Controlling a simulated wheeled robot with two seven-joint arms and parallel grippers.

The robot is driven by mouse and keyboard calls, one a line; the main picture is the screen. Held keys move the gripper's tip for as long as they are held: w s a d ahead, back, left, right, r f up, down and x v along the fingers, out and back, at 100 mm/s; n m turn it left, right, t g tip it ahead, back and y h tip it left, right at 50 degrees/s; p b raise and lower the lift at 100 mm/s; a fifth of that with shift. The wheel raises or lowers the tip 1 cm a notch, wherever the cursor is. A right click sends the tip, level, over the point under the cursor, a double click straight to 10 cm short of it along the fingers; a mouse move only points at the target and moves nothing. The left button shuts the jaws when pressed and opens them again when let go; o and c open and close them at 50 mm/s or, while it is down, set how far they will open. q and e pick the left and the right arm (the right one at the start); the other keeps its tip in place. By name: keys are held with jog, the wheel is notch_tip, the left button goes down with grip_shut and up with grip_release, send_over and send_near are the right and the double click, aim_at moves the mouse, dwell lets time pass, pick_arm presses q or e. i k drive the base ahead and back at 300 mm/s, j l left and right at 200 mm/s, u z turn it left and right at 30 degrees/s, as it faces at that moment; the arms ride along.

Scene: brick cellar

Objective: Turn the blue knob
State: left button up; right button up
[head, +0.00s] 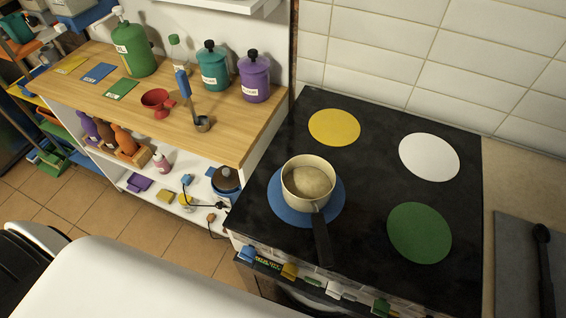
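The blue knob (247,253) is on the front face of the black stove (365,215), at the left end of a row of knobs. It is small in the head view, and its exact turn angle is hard to tell. A yellow knob (289,271), a white knob (334,289) and a green knob (382,306) follow to its right. A cream pot (308,180) stands on the blue burner disc (278,199), its dark handle pointing toward the front edge. Neither of my grippers is in view.
Yellow, white and green discs mark the other burners. Tiled floor (115,218) is free before the shelf.

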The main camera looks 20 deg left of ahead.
aim_at(249, 254)
jog(key=k+u, duration=0.2)
jog(key=u, duration=0.75)
